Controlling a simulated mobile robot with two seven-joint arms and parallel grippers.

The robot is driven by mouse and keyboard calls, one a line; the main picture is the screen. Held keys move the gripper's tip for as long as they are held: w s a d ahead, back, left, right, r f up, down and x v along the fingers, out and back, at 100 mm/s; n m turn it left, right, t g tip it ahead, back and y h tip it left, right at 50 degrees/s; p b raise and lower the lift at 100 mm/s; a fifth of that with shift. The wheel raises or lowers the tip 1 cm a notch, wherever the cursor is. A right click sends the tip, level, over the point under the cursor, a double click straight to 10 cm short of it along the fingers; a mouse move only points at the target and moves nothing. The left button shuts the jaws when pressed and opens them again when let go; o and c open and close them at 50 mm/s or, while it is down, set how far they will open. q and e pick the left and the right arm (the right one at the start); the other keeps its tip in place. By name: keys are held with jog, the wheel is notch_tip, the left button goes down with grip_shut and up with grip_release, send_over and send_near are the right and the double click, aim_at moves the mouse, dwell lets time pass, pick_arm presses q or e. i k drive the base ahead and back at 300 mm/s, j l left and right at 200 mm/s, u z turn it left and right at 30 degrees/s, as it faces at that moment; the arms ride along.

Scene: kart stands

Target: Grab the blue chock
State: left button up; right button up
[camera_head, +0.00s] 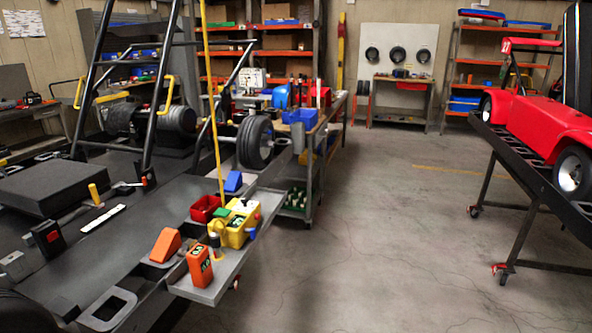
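A blue chock (233,181) stands near the far end of the narrow grey side shelf (218,286) on the kart stand. It is a small wedge, behind a red bin (206,208) and a yellow box (238,228). A yellow pole or cord rises close to its left side. An orange chock (166,245) sits nearer, at the left edge of the shelf. Neither of my grippers is in view.
An orange box (199,266) stands at the shelf's near end. A kart wheel (255,143) and a cart with a blue bin (300,116) are behind the blue chock. A red kart (545,125) rests on a stand at right. The middle floor (370,230) is clear.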

aim_at(234, 179)
jog(key=i+l, duration=0.15)
jog(key=i, duration=0.3)
jog(key=i+l, duration=0.15)
jog(key=i, duration=0.35)
jog(key=i+l, duration=0.1)
jog(key=i, duration=0.35)
jog(key=l+z, duration=0.05)
